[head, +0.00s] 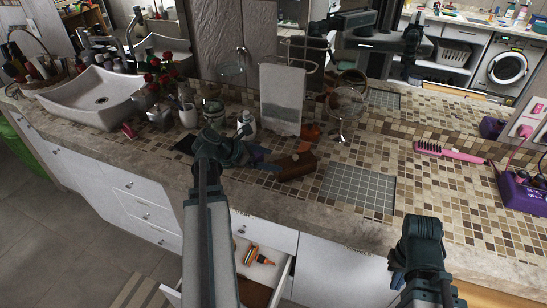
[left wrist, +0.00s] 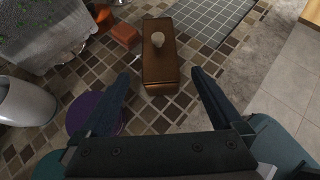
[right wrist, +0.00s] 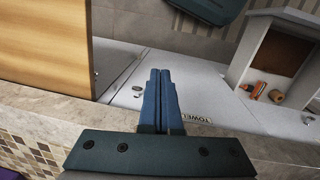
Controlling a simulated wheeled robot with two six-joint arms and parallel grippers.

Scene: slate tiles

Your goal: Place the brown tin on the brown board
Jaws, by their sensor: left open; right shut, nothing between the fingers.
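The brown tin (head: 296,165) is a long box lying on the tiled counter, left of the grey grid mat. In the left wrist view the tin (left wrist: 160,75) lies just ahead of and partly between the fingertips, with a pale round spot or knob on top. My left gripper (head: 258,150) is open beside its near end; its fingers (left wrist: 163,75) stand apart with nothing gripped. My right gripper (right wrist: 160,73) is shut and empty beyond the counter's front edge. A flat brown surface (head: 253,292) lies in the open drawer; I cannot tell whether it is the brown board.
The grey grid mat (head: 358,188) lies right of the tin. A small orange-brown object (left wrist: 126,36) is close to the tin. A purple round thing (left wrist: 95,112) is by the left finger. A pink brush (head: 450,152) lies right. The drawer (head: 278,278) stands open below the counter.

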